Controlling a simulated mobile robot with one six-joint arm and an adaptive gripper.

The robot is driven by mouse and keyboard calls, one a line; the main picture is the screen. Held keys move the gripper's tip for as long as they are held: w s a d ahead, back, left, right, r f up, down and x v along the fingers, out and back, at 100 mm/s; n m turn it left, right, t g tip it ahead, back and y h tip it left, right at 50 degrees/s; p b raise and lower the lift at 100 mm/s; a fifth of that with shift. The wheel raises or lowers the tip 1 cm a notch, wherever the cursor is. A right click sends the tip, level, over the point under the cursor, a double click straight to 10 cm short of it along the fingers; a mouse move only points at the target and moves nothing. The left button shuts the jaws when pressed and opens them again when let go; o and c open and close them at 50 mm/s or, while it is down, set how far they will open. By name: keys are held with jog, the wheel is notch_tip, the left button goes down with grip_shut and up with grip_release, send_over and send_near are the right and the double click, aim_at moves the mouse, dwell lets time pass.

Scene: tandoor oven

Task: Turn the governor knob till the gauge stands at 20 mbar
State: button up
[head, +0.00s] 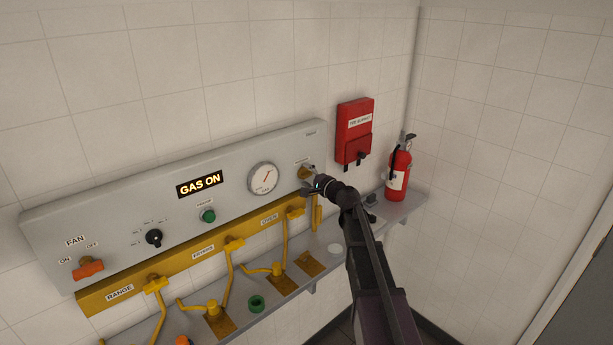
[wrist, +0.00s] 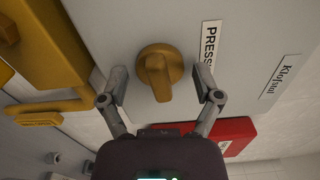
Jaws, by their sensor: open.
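The governor knob (wrist: 158,72) is a round brass-yellow knob with a raised grip bar, on the grey panel (wrist: 130,22). In the head view the knob (head: 305,172) sits at the panel's right end, partly hidden by my gripper (head: 314,180). In the wrist view my gripper (wrist: 160,90) is open, with one finger on each side of the knob and a gap on both sides. The round white gauge (head: 263,178) is left of the knob. Its red needle points up and to the right; the scale is too small to read.
A yellow pipe rail (head: 180,258) with valves runs below the panel, above a grey shelf (head: 338,228). A red fire blanket box (head: 354,142) and an extinguisher (head: 398,172) are to the right. A lit GAS ON sign (head: 200,184) and a green button (head: 208,216) are left.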

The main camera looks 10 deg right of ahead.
jog(key=v, duration=0.7)
dwell(0.4)
jog(key=s+a+f+n+g+h+b, duration=0.1)
jog(key=s+a+f+n+g+b, duration=0.1)
jog(key=s+a+f+n+g, duration=0.45)
jog(key=s+a+f+n+g+b, duration=0.1)
jog(key=s+a+f+n+g, duration=0.25)
jog(key=s+f, duration=0.55)
jog(key=s+d+f+n+g+h+b, duration=0.1)
jog(key=s+d+f+g+h, duration=0.1)
jog(key=s+f+h, duration=0.2)
jog(key=s+d+f+n+g+h+b, duration=0.1)
jog(key=s+d+f+n+g+h, duration=0.1)
jog(key=s, duration=0.9)
notch_tip(320, 180, down, 3)
jog(key=shift+s+d+r+g+h, duration=0.25)
jog(key=shift+d+g+h, duration=0.2)
jog(key=shift+g+h, duration=0.45)
